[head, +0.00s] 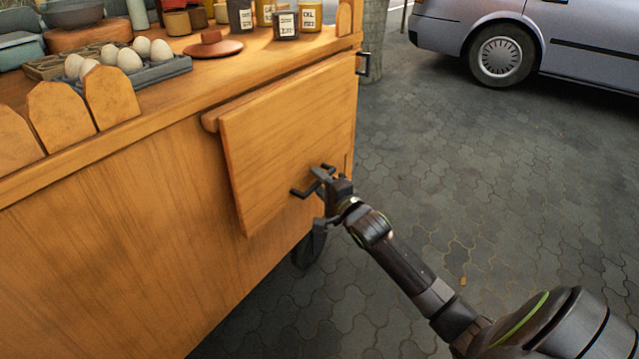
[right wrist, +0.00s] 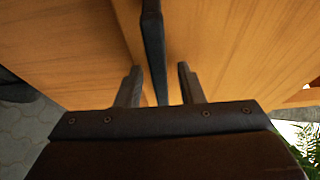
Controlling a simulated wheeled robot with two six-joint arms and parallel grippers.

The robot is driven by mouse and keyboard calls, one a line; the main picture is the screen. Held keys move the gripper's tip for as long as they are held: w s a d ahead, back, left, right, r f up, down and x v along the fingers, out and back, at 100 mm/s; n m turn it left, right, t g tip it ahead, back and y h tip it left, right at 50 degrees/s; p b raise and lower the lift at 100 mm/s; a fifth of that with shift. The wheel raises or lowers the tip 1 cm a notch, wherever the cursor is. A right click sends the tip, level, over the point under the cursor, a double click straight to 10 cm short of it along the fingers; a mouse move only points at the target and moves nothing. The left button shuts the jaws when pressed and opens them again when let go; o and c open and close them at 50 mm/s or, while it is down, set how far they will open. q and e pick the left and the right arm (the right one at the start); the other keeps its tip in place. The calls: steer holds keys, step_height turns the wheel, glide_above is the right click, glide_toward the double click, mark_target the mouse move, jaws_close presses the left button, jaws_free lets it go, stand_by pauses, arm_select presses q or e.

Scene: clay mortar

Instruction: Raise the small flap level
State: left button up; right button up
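The small flap (head: 285,135) is a wooden panel hanging down from the cart's top edge, over the end side of the cart. My right gripper (head: 312,181) is at the flap's lower right part, its fingers spread. In the right wrist view my right gripper (right wrist: 158,84) is open, with a dark narrow bar (right wrist: 154,45) between its fingers and a gap on each side. Wooden panel surfaces lie on both sides of that bar. Whether the bar belongs to the flap, I cannot tell. My left gripper is not in view.
The cart's counter (head: 215,65) holds eggs (head: 130,58), a round lid (head: 212,45) and several jars (head: 286,24). A dark handle (head: 364,64) is at the cart's far corner. A car (head: 540,40) stands beyond. The paved ground (head: 480,170) to the right is clear.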

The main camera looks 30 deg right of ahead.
jaws_close()
steer(key=shift+s+p, duration=0.1)
steer(key=shift+p, duration=0.2)
